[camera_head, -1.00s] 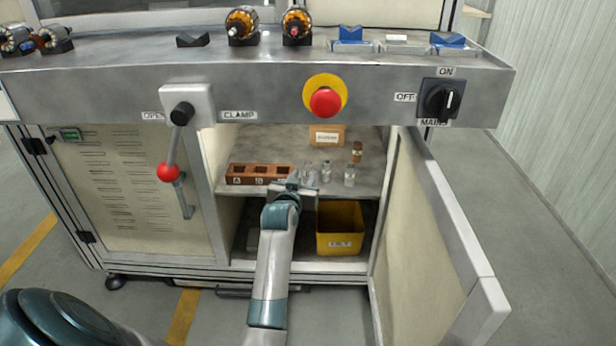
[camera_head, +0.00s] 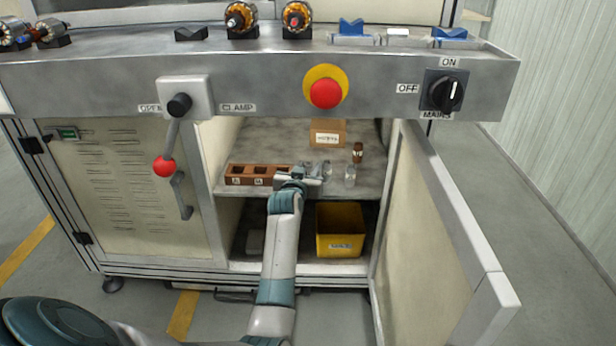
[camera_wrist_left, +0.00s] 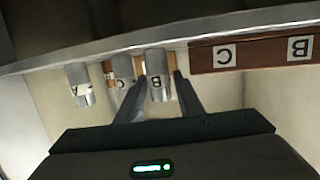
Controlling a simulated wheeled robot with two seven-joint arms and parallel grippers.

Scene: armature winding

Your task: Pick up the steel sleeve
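Several small steel-coloured cylinders stand on the upper shelf of the open cabinet. In the head view one stands clear at the right (camera_head: 349,176), and another is just behind my gripper (camera_head: 326,169). My left gripper (camera_wrist_left: 158,98) is open, its fingers on either side of sleeve B, with a gap showing. It also shows in the head view (camera_head: 306,179), low over the shelf. My right gripper is out of view.
A brown slotted block (camera_head: 257,182) with letter labels is left of the gripper. A brown bottle-like item (camera_head: 357,153) and a cardboard box (camera_head: 327,139) stand behind. A yellow bin (camera_head: 340,255) is below. The cabinet door (camera_head: 440,240) hangs open at right.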

